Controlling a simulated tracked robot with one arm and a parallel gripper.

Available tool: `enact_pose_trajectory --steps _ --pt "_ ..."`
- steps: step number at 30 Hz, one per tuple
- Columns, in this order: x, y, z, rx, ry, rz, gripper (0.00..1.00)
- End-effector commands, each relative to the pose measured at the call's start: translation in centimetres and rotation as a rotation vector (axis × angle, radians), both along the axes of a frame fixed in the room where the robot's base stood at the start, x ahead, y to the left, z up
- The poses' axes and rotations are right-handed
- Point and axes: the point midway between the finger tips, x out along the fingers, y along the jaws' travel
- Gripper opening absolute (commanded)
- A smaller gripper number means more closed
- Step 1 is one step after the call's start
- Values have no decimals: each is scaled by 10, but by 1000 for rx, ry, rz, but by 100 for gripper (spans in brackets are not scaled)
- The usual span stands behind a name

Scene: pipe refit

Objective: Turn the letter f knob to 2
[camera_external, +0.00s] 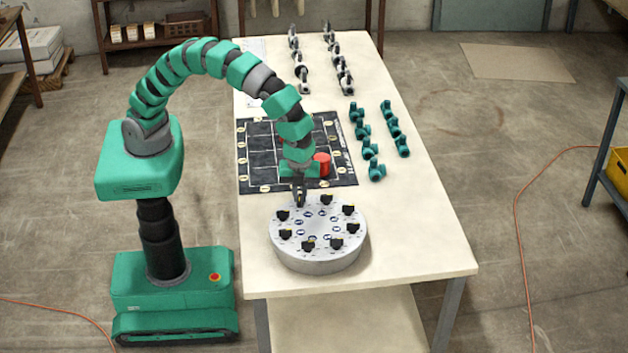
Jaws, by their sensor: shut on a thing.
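A round grey dial base (318,264) stands on the near part of the white table. Several small black knobs (308,245) are set in a ring on its top, with blue and white marks inside the ring. The letters and numbers are too small to read, so I cannot tell which knob is f. My gripper (300,203) points down at the back-left edge of the dial base, shut on a knob there. The gripper hides most of that knob, and its setting cannot be seen.
A black gridded board (250,160) with a red cylinder (322,164) lies behind the dial base. Teal pipe fittings (377,171) stand to the right, and grey and black fittings (303,82) at the back. The table's front right (420,250) is clear.

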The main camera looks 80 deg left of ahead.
Motion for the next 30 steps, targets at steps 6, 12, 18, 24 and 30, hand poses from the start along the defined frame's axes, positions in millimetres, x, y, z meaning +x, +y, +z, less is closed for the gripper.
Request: enact_pose_trajectory --steps 6,12,18,24,30 --pt "2 -1 2 -3 -6 -166 0" --pt "2 -1 2 -3 -6 -277 0" --pt "2 0 2 -2 -7 -339 0" --pt "2 0 2 -3 -7 -362 0" --pt "2 0 2 -3 -7 -363 0"
